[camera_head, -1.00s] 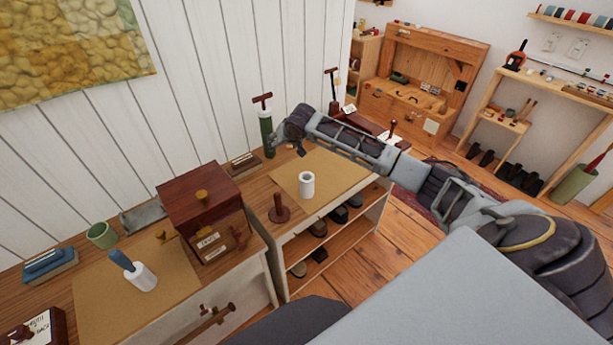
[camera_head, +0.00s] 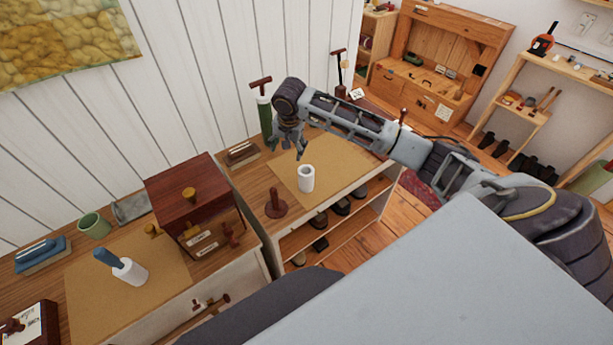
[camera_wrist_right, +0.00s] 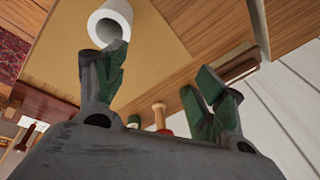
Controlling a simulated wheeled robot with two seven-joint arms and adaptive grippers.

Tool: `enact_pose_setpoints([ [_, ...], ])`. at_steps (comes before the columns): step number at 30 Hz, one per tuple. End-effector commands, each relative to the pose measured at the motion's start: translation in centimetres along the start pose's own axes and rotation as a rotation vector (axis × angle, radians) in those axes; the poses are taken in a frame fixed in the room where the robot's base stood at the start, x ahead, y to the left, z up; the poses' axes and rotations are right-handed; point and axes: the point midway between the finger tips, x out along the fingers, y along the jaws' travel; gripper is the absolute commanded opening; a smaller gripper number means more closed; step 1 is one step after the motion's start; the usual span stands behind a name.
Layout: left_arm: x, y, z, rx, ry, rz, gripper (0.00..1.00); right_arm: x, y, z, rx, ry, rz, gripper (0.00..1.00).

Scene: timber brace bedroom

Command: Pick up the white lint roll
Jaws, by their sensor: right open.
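The white lint roll (camera_head: 306,179) is a hollow white cylinder standing upright on a tan mat (camera_head: 340,164) on the wooden shelf unit. My right gripper (camera_head: 300,150) is just above and behind it, pointing down, apart from the roll. In the right wrist view the roll (camera_wrist_right: 110,22) shows at the top left, beyond the left finger. The right gripper (camera_wrist_right: 155,82) is open, with nothing between its green-padded fingers. My left gripper is not in view.
A dark red knobbed stand (camera_head: 276,205) is left of the roll. A dark wooden box (camera_head: 190,190) stands further left. A green pump (camera_head: 264,112) is behind near the wall. Another white roll with a blue handle (camera_head: 130,271) lies on the left mat.

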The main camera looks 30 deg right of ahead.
Motion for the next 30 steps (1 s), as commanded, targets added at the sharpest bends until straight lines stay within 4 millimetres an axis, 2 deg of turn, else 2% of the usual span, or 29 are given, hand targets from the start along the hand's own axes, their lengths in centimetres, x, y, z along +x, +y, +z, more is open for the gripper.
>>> enact_pose_setpoints([
  [15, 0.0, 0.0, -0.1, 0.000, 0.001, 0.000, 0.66, -0.7, 5.3, 1.3, 0.489, 0.003, 0.254, 0.70],
  [21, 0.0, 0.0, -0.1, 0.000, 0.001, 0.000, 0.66, -0.8, 5.6, 1.3, 0.623, 0.024, 0.267, 0.70],
  [30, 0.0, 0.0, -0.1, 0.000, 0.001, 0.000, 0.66, -0.8, 5.6, 1.3, 0.656, 0.029, 0.266, 0.70],
])
